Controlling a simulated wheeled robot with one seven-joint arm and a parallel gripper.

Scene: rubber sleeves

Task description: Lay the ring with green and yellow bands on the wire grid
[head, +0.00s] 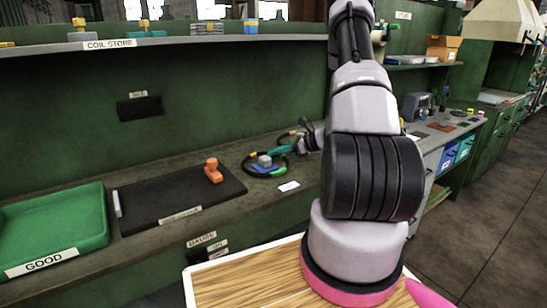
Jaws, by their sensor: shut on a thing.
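My gripper (297,143) is small and far off in the head view, low over the bench at the end of my arm. It is shut on a thin dark ring (279,137) with a yellow patch; a teal-green piece shows beside the fingers. Another dark loop (246,168) with a bright green band lies just left of and below the gripper, around a grey-blue block (265,160). The two loops overlap in the picture, so I cannot tell all their bands apart. I cannot make out a wire grid for sure.
A flat black mat (150,200) with an orange object (213,171) lies on the bench. A green tray (95,222) labelled GOOD is at the left. A white label (288,187) lies near the loop. A shelf (170,42) runs above. My arm hides the bench's right part.

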